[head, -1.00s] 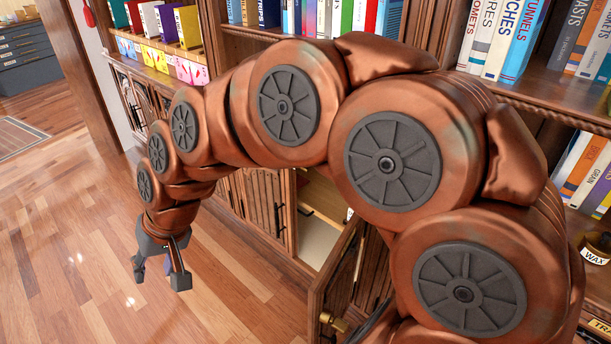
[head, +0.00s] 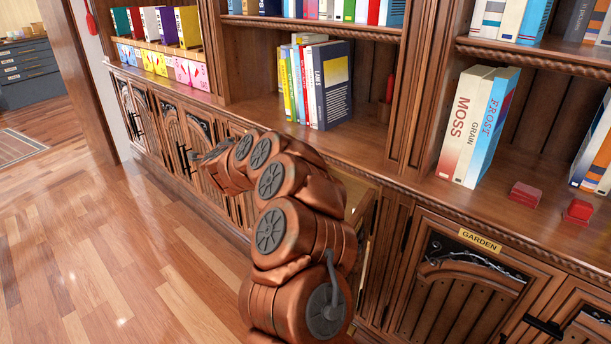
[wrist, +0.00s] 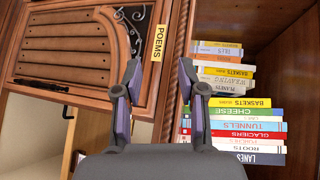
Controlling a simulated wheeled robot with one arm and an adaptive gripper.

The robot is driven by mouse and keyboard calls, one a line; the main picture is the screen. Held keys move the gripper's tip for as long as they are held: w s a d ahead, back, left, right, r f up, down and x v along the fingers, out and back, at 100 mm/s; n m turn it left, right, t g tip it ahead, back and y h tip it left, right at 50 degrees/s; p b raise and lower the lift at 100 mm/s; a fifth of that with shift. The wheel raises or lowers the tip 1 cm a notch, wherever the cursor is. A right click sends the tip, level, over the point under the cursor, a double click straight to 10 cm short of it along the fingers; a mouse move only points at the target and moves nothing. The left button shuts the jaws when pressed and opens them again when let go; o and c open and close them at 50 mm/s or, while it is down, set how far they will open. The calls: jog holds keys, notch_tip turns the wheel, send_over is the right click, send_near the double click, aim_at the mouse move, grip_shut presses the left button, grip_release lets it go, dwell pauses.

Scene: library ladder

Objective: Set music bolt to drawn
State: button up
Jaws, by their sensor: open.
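No label reading music is legible, so I cannot tell which bolt is the music bolt. A dark bolt (head: 543,325) shows at the lower right of the head view, by the door right of the GARDEN door. Dark fittings (head: 184,158) show on the cupboard doors at left. My gripper (wrist: 159,78) is open and empty in the wrist view, its fingers apart in front of the POEMS label (wrist: 159,43) and a shelf edge. In the head view my gripper (head: 216,150) is small, near the left cupboard fronts, its fingers unclear.
The GARDEN door (head: 455,285) is closed at right. A cupboard door (head: 365,225) appears to stand open behind my arm. Books (head: 320,85) fill the shelves; two red blocks (head: 525,194) lie on the right ledge. The wooden floor (head: 120,240) at left is clear.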

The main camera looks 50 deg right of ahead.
jog(key=s+d+f+m+g+h+b, duration=0.1)
jog(key=s+d+f+m+g+h, duration=0.25)
jog(key=s+d+f, duration=0.35)
jog(key=s+d+f+m+g+h+b, duration=0.25)
jog(key=s+d+f+m+g, duration=0.2)
jog(key=d, duration=0.55)
jog(key=shift+n+t, duration=0.4)
jog(key=shift+r+p+x, duration=0.1)
jog(key=shift+p+x, duration=0.15)
jog(key=shift+x, duration=1.6)
jog(key=shift+r+p+x, duration=0.15)
jog(key=shift+p+x, duration=0.05)
jog(key=shift+x, duration=1.65)
grip_shut()
